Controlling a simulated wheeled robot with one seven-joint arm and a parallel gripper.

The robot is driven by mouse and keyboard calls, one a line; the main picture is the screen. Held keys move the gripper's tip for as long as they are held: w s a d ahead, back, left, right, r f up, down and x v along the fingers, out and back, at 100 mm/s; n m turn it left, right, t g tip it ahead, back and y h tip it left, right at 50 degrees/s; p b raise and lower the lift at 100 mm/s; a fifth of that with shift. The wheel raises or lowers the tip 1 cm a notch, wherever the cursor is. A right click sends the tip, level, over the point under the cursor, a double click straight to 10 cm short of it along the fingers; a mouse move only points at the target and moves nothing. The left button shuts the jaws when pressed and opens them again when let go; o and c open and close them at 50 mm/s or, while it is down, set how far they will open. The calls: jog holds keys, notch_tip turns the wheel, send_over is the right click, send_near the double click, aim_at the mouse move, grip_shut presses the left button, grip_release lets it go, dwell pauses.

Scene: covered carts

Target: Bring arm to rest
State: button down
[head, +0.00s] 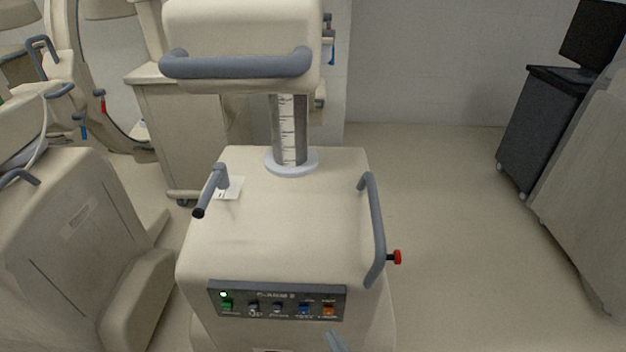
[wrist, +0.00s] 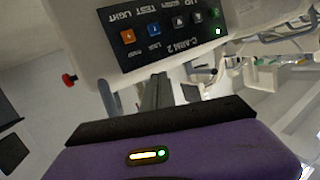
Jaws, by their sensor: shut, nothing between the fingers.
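My gripper (wrist: 156,92) shows in the wrist view as grey fingers, shut and empty, beyond my purple wrist housing. The same panel appears upside down in the wrist view (wrist: 163,32), labelled C-ARM 2. Its green light is lit. I cannot tell whether the fingertips touch the cart.
The cart body (head: 290,225) has a grey handle (head: 376,230) with a red knob (head: 396,257) on the right and a lever (head: 211,189) on the left. Other cream equipment (head: 75,230) crowds the left. A dark cabinet (head: 540,125) stands far right. Floor (head: 460,250) right of the cart is clear.

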jog(key=s+d+r+m+h, duration=0.1)
jog(key=s+d+r+h, duration=0.1)
jog(key=s+d, duration=0.3)
jog(key=s+d+r+m+h, duration=0.1)
jog(key=s+d+r, duration=0.3)
jog(key=s, duration=0.9)
jog(key=s+d+r+m+h, duration=0.1)
jog(key=s+d+r+h, duration=0.2)
jog(key=s+d, duration=0.3)
jog(key=shift+s+d+r+t, duration=0.3)
jog(key=shift+s+d+r, duration=0.15)
jog(key=shift+s, duration=1.3)
